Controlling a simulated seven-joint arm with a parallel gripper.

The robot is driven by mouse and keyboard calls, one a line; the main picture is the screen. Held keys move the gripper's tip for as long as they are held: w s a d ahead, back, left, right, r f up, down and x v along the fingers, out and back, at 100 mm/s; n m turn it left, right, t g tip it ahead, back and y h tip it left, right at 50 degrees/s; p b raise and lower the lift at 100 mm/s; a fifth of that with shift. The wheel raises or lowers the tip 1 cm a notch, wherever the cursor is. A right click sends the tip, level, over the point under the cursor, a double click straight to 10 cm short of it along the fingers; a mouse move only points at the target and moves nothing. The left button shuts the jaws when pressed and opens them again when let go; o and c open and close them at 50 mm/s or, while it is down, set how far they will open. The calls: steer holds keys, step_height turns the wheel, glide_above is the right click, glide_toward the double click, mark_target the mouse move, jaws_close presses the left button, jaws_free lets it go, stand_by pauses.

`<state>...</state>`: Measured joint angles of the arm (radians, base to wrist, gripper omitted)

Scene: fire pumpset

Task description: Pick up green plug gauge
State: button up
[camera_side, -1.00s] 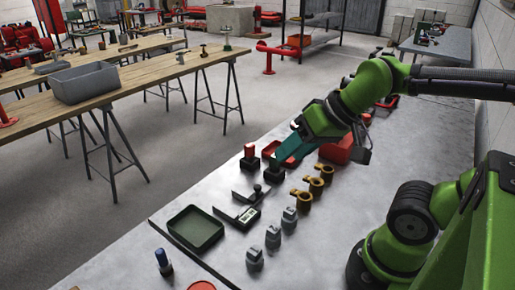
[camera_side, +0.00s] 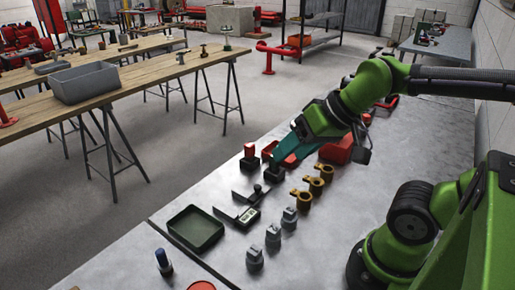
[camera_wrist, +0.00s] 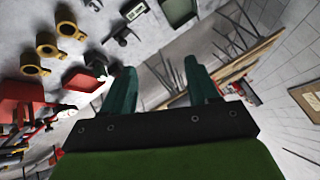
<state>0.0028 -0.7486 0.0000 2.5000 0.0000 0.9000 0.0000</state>
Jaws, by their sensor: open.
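The green plug gauge (camera_side: 269,150) stands upright in a dark base on the grey workbench, just right of a red plug gauge (camera_side: 249,152) in a similar base. My gripper (camera_side: 281,158) reaches down from the upper right, its teal fingers right beside the green gauge and partly overlapping it in the side view. I cannot tell whether they touch it. In the wrist view, the fingers (camera_wrist: 160,80) are spread wide with nothing visible gripped between them.
Brass fittings (camera_side: 315,184) and grey fittings (camera_side: 273,236) stand in front of my gripper. A caliper-like gauge (camera_side: 246,217), a dark tray (camera_side: 196,228) and a blue-topped piece (camera_side: 162,260) lie toward the front left. A red bin (camera_side: 337,151) stands close on the right.

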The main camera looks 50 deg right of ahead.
steer(key=w+d+f+g+h, duration=0.1)
steer(key=w+d+f+g, duration=0.25)
steer(key=w+d, duration=0.7)
steer(key=n+g, duration=0.2)
steer(key=g, duration=0.1)
glide_above(275, 166)
step_height(275, 166, down, 2)
steer(key=w+d+n+h, duration=0.1)
steer(key=n, duration=0.1)
steer(key=shift+g, duration=0.35)
step_height(275, 166, down, 10)
steer(key=shift+w+d+f, duration=0.1)
steer(key=shift+w, duration=0.05)
steer(key=shift+d+f, duration=0.1)
steer(key=shift+f, duration=2.55)
steer(key=c, duration=1.1)
steer(key=shift+r, duration=0.1)
jaws_close()
